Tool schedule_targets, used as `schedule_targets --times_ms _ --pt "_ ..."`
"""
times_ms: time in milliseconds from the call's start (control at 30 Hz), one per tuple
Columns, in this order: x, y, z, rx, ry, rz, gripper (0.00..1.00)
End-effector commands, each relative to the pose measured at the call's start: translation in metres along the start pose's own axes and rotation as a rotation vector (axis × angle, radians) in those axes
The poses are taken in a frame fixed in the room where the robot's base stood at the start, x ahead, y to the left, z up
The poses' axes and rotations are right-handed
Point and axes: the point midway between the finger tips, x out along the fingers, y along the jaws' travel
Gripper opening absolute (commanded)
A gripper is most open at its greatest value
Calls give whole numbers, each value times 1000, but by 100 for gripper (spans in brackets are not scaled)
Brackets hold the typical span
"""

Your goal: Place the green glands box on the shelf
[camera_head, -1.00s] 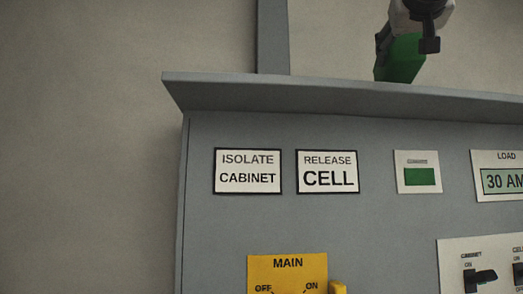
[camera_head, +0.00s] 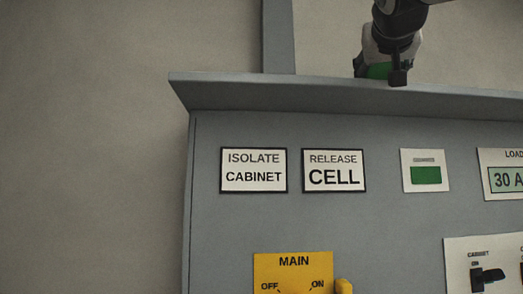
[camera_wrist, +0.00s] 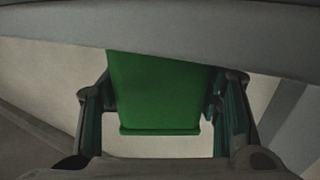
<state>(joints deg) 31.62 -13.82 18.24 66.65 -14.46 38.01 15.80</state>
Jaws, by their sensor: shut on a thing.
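My gripper (camera_head: 378,66) is shut on the green box (camera_head: 377,71), just above and behind the top ledge of the grey cabinet in the head view. I cannot tell whether the box touches any surface. No separate shelf can be made out beyond the grey ledge (camera_head: 300,95).
The grey cabinet front (camera_head: 230,225) carries an ISOLATE CABINET label (camera_head: 254,170), a RELEASE CELL label (camera_head: 334,171), a small green panel (camera_head: 426,174) and a yellow MAIN switch plate (camera_head: 290,270). A grey upright post (camera_head: 278,37) stands behind the ledge. Bare wall lies to the left.

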Motion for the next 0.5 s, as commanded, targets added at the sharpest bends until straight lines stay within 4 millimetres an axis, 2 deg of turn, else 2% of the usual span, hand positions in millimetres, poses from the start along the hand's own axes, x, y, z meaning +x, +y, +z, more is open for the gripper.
schedule_targets --times_ms 333,367,433,500 --pt "0 0 3 0 2 0 18" --pt "1 0 4 0 -1 0 60" --pt "1 0 3 0 -1 0 76" --pt "0 0 3 0 -1 0 78"
